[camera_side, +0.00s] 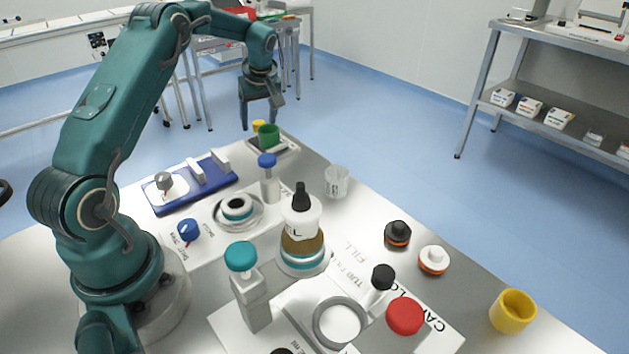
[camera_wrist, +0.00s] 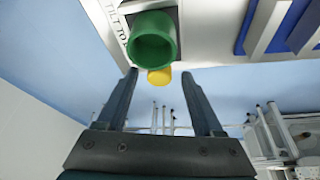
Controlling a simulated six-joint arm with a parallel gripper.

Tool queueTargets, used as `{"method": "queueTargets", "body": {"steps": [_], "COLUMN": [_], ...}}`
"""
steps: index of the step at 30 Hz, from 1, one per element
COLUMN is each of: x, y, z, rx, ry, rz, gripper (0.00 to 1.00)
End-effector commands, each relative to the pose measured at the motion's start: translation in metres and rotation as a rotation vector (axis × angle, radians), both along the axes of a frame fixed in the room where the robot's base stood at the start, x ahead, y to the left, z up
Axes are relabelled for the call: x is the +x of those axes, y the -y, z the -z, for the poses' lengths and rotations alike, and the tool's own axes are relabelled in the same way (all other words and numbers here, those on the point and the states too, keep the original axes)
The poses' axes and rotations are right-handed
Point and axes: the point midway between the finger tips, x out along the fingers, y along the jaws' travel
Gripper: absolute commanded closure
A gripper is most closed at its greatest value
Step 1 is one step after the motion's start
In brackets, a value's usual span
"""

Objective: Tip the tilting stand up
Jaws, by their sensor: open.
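The tilting stand seems to be the dark-and-grey unit (camera_side: 284,146) at the table's far corner; a "TILT TO" label shows beside it in the wrist view (camera_wrist: 117,28). A green cup (camera_side: 268,134) is on it and largely hides it. The green cup also shows in the wrist view (camera_wrist: 153,40). A small yellow part (camera_side: 258,125) is just beyond the cup, also in the wrist view (camera_wrist: 160,76). My gripper (camera_side: 258,115) is open and empty, pointing down above and near the stand. In the wrist view its fingers (camera_wrist: 159,76) are apart, with the yellow part seen between them.
A blue tray (camera_side: 213,193) with white blocks, a blue-capped bottle (camera_side: 268,186) and a clear cup (camera_side: 337,182) stand nearer on the table. A dropper bottle (camera_side: 301,219) and a teal-topped post (camera_side: 251,290) stand in front. The table edge lies close beyond the stand.

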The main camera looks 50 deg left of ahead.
Motion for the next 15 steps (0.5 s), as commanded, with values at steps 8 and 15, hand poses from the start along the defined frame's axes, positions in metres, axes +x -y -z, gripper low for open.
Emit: {"method": "queueTargets", "body": {"steps": [8, 15], "x": [0.0005, 0.0004], "y": [-0.0013, -0.0012], "z": [0.0029, 0.0027], "rx": [0.001, 0.001], "ry": [0.001, 0.001], "rz": [0.000, 0.000], "gripper": [0.31, 1.00]}}
